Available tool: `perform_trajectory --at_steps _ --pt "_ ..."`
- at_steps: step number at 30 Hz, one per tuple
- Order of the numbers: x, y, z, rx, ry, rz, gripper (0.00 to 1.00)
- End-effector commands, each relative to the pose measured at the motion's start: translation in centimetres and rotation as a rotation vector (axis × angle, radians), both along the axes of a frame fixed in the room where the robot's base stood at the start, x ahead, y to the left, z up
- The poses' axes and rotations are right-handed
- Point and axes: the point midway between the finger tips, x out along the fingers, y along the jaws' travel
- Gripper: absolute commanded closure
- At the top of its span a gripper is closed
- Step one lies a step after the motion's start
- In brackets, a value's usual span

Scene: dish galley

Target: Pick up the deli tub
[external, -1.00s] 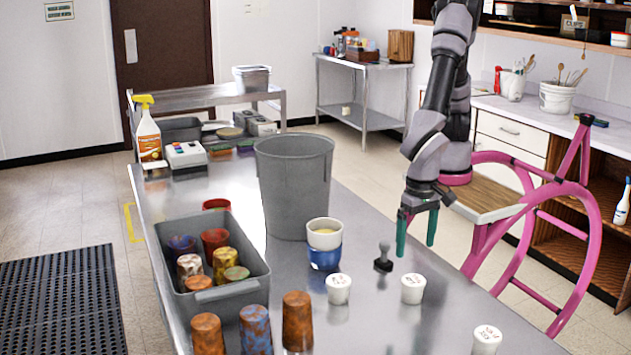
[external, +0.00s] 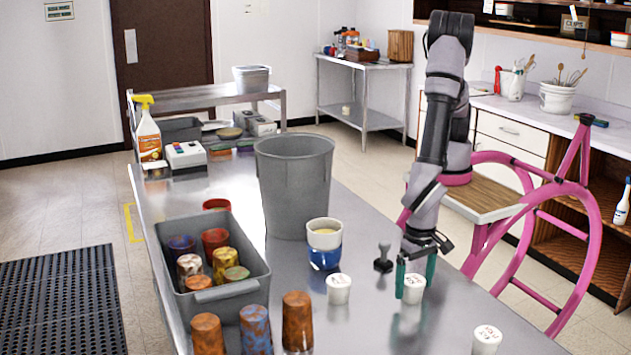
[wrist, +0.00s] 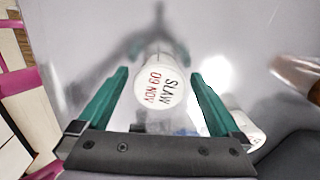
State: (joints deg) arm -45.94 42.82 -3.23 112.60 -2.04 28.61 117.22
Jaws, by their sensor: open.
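The deli tub between my fingers is a small white tub (external: 414,287) with writing on its lid. In the wrist view the tub (wrist: 156,84) reads "SLAW 09 NOV" and sits between the two green fingers, slightly beyond their middle. My gripper (external: 415,281) is open and low over the steel counter, a finger on each side of the tub. The gripper also shows in the wrist view (wrist: 160,85), with gaps between the fingers and the tub. Two similar white tubs stand on the counter, one to the left (external: 339,289) and one nearer the front right (external: 486,340).
A small dark stamp-like object (external: 383,259) stands just left of my gripper. A cream and blue cup stack (external: 324,243), a tall grey bin (external: 293,190) and a grey tub of cups (external: 238,293) stand further left. Counter space in front of my gripper is clear.

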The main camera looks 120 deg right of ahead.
Motion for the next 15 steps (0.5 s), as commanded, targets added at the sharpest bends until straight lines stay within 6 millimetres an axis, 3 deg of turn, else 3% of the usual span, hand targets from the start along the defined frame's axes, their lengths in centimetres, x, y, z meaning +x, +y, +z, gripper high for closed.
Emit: perform_trajectory --at_steps 4,9,11,15 --pt "0.02 0.00 0.04 0.000 0.000 0.000 0.00" --pt "0.01 0.00 0.06 0.000 0.000 0.000 0.65" --pt "0.01 0.00 0.06 0.000 0.000 0.000 0.87" --pt "0.02 0.00 0.08 0.000 0.000 0.000 0.87"
